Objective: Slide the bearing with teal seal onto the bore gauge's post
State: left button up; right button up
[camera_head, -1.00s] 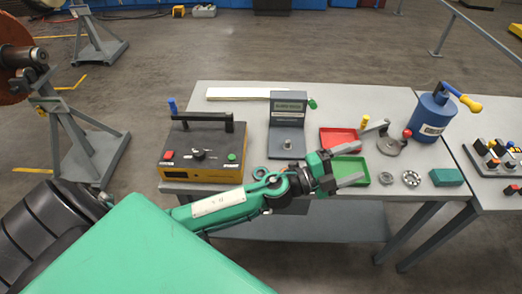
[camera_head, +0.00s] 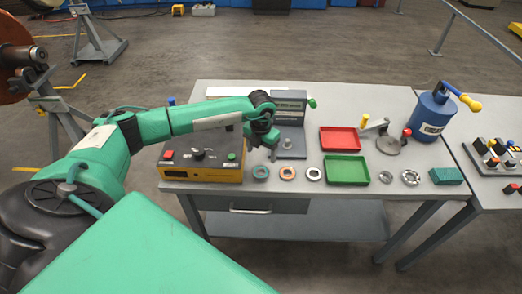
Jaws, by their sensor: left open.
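The bearing with teal seal (camera_head: 261,172) lies flat near the table's front edge, leftmost in a row of bearings. The bore gauge (camera_head: 297,122) is a grey L-shaped stand with a label on its upright. Its short post (camera_head: 288,143) rises from the base and looks bare; my arm hides part of the gauge's left side. My left gripper (camera_head: 262,152) points down, open and empty, just behind and above the teal-sealed bearing, left of the post. My right gripper is out of view.
An orange-sealed bearing (camera_head: 287,173) and a white-sealed one (camera_head: 314,174) lie close on the right. A red tray (camera_head: 340,129) and a green tray (camera_head: 346,158) stand beyond. A black-and-yellow box (camera_head: 200,174) is on the left.

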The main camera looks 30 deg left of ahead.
aim_at(261, 174)
pick_arm(q)
notch_tip(261, 174, down, 10)
jog(key=b, duration=0.6)
jog(key=shift+a+b, duration=0.15)
jog(key=shift+b, duration=0.2)
jog(key=c, duration=0.9)
jog(key=shift+r, duration=0.1)
jog(key=shift+w+r, duration=0.1)
